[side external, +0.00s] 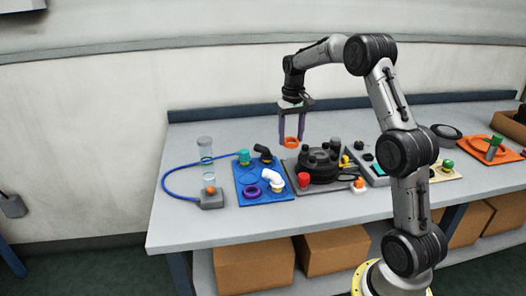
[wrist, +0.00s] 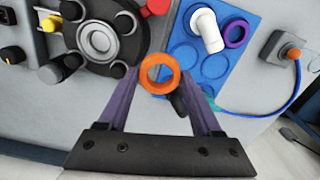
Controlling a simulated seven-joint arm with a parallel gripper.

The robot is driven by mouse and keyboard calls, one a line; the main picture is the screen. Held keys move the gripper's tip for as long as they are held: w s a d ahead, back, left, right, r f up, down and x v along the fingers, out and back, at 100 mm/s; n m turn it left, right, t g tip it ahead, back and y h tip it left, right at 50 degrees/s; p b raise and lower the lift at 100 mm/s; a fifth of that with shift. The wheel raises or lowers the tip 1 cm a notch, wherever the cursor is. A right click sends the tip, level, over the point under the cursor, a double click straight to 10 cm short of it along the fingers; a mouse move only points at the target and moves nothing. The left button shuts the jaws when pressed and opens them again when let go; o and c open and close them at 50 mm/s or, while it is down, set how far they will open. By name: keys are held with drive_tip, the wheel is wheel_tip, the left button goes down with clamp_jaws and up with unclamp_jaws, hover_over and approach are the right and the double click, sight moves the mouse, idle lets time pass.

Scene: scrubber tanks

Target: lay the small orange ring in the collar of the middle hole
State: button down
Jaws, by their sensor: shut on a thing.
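My gripper (side external: 291,132) is shut on an orange ring (side external: 291,146), held in the air above the bench. In the wrist view the ring (wrist: 146,82) sits between the two purple fingertips (wrist: 162,76), its opening facing the camera. A dark round unit (side external: 321,172) stands on a grey plate just right of the gripper in the side view. The wrist view shows a grey collar (wrist: 97,38) around a round recess at its centre, up and left of the ring. The side view does not show that recess clearly. I cannot tell which hole counts as the middle one.
A blue tray (side external: 249,192) holds a white elbow (wrist: 207,28), a purple ring (wrist: 235,34), a black elbow (side external: 263,152) and a teal-topped part (side external: 243,156). A red knob (side external: 303,180) stands beside the dark unit. A blue hose (side external: 175,174) loops at left.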

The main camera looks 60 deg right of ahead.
drive_tip(key=s+d+r+m, duration=0.2)
drive_tip(key=s+d+r, duration=0.3)
drive_tip(key=s+d, duration=0.2)
drive_tip(key=shift+s+f, duration=0.15)
drive_tip(key=shift+f, duration=3.1)
drive_tip(key=shift+f, duration=1.45)
unclamp_jaws()
drive_tip(key=shift+r, duration=0.1)
idle(0.3)
wheel_tip(320, 180, up, 7)
idle(1.0)
